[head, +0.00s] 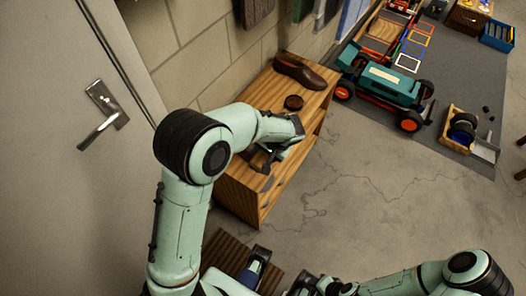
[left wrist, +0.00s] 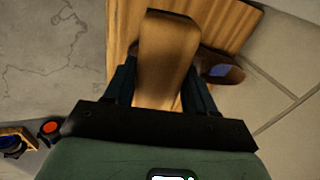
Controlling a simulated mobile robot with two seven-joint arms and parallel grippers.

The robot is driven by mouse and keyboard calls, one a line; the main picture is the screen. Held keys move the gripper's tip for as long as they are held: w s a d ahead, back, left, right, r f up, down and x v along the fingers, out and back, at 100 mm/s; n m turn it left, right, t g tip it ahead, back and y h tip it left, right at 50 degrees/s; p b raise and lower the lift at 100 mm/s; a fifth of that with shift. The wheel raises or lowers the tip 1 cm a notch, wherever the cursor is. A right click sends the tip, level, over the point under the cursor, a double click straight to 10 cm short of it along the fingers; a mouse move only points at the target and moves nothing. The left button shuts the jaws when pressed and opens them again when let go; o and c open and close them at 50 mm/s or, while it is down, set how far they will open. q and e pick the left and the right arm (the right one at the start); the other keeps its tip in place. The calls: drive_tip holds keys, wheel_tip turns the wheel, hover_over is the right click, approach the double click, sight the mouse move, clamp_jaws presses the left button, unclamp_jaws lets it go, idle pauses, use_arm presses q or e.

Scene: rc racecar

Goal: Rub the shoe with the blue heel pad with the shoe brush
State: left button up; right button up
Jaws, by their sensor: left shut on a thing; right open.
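My left gripper (head: 280,153) is over the near half of the wooden bench (head: 305,103). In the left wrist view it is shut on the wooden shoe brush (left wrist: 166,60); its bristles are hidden. A brown shoe with a blue heel pad (left wrist: 222,72) lies on the bench right beside the brush, partly hidden by the gripper; I cannot tell if they touch. In the head view my left arm largely hides this spot. Another brown shoe (head: 300,72) sits at the bench's far end; its heel pad colour is unclear. My right gripper (head: 277,274) is open and empty, low at the bottom.
A small round dark tin (head: 293,102) stands on the bench, between the far shoe and my left gripper. A block wall runs behind the bench. A teal toy vehicle (head: 385,85) is on a grey mat beyond. A striped brown mat (head: 222,250) lies near me.

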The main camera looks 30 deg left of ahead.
use_arm(q)
drive_tip(key=shift+r, duration=0.15)
drive_tip(key=shift+p+v, duration=1.05)
drive_tip(key=shift+v, duration=0.5)
